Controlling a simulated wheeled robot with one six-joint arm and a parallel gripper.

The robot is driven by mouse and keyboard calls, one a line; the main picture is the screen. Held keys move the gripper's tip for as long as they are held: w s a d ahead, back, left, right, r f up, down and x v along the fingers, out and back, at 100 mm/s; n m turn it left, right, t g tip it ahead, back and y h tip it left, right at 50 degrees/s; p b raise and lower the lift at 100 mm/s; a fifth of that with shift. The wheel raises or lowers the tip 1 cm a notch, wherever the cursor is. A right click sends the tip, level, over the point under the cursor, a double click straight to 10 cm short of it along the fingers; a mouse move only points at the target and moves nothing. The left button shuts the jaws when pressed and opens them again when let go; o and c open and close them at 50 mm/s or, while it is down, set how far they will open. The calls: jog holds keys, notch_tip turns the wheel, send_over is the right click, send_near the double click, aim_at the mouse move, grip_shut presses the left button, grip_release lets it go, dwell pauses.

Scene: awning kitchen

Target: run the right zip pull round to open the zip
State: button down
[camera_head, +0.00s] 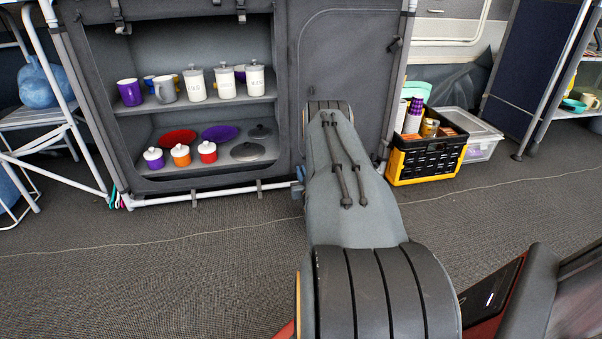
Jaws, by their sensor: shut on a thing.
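The dark grey fabric cupboard has a closed right door panel (352,55). A thin pale line that looks like the zip (318,24) curves round the panel's upper left corner and along its top. My arm reaches forward to the lower part of this panel and covers much of it. My gripper is hidden behind my own arm, so its fingers and any hold cannot be seen. No zip pull can be made out for certain; a small dark piece (394,44) at the panel's right edge is too small to identify.
The open left compartment holds white canisters (225,80), mugs, plates and small lidded jars (181,155) on two shelves. A black and yellow crate (425,160) and a clear plastic box (483,148) stand right of the cupboard. A white-framed stand is at left.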

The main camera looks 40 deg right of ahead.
dwell(0.6)
notch_tip(320, 180, up, 57)
jog(key=p, duration=3.5)
jog(key=shift+r+p, duration=0.5)
jog(key=shift+r, duration=0.35)
jog(key=c, duration=1.9)
grip_release()
jog(key=shift+r, duration=0.15)
jog(key=shift+o, duration=0.2)
jog(key=shift+s+a, duration=0.1)
jog(key=v, duration=0.7)
jog(key=shift+s+p, duration=0.25)
jog(key=shift+p, duration=0.15)
